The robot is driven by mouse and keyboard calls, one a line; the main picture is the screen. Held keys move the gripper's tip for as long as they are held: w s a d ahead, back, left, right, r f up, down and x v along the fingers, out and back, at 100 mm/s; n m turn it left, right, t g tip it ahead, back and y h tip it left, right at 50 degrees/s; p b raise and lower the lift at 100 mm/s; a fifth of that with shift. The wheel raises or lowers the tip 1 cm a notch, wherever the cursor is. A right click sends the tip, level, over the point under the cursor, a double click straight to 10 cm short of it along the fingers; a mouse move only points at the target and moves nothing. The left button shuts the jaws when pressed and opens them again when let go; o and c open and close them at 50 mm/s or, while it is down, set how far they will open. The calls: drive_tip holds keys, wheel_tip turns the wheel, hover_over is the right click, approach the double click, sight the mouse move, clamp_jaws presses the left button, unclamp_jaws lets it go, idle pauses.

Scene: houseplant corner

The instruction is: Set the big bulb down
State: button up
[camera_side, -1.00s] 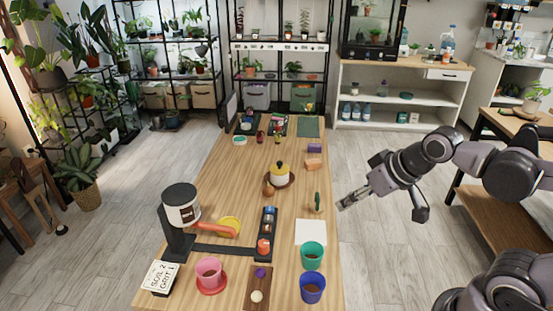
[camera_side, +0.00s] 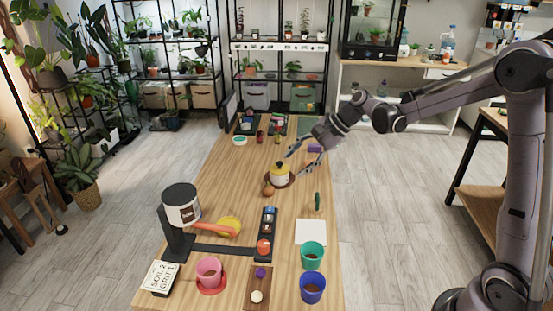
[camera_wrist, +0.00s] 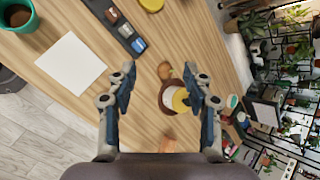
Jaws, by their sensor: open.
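The pot stands on a brown saucer (camera_side: 293,181). My gripper (camera_side: 301,162) is open and empty above the table, above and right of the pot. A pale round bulb (camera_side: 257,296) and a purple one (camera_side: 261,272) lie on a brown board at the near edge.
A small cactus (camera_side: 317,202) and a white sheet (camera_side: 311,232) are on the right side of the table. Teal (camera_side: 313,255) and blue (camera_side: 313,287) pots stand nearer. A dark rack (camera_side: 267,232) and a machine with a white drum (camera_side: 181,204) stand left.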

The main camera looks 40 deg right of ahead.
drive_tip(key=w+d+f+m+y, duration=0.2)
drive_tip(key=w+d+f+m, duration=0.3)
drive_tip(key=f, duration=0.1)
drive_tip(key=m+t+y, duration=0.1)
drive_tip(key=m+y, duration=0.1)
drive_tip(key=m, duration=0.1)
approach(273, 187)
drive_tip(key=x, duration=1)
drive_tip(key=shift+s+a+r, duration=0.15)
drive_tip(key=shift+s+a, duration=0.05)
drive_tip(key=shift+a, duration=0.1)
drive_tip(key=c, duration=1)
